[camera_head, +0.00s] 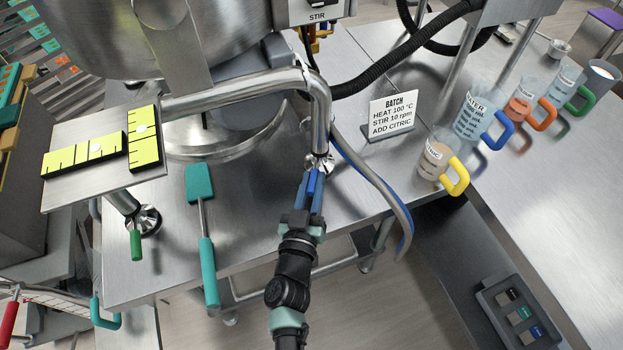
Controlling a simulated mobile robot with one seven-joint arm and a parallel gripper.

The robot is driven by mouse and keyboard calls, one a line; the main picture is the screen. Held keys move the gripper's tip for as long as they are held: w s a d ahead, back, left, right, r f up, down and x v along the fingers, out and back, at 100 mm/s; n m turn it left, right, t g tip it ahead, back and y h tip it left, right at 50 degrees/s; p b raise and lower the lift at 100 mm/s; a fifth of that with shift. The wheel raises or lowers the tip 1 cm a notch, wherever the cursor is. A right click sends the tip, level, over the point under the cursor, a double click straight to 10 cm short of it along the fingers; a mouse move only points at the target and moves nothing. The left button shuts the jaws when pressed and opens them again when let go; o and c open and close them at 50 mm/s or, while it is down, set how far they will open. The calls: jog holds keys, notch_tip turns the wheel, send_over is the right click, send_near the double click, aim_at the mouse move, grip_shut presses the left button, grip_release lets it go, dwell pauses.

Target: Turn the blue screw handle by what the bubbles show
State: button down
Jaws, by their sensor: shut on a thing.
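A metal plate (80,198) on the frame carries two yellow bubble levels. The left level (64,165) has its white bubble (95,147) right of its middle. The right level (148,155), set crosswise, has its bubble (141,129) a little toward its far end. The blue screw handle (312,181) hangs below the bent steel pipe, by a round metal foot (319,163). My gripper (311,192) is shut on the blue handle, with the fingers on both sides hiding part of it. A green screw handle (136,245) hangs under another foot at left.
A blue-grey hose (375,180) curves close to the right of my gripper. A teal spatula (201,215) lies to its left. A BATCH sign (392,112) and several jugs, including a yellow-handled one (436,157), stand at right.

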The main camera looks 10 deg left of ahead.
jog(key=c, duration=0.8)
grip_release()
jog(key=shift+o, duration=0.2)
jog(key=s, duration=1.3)
jog(key=shift+a, duration=0.25)
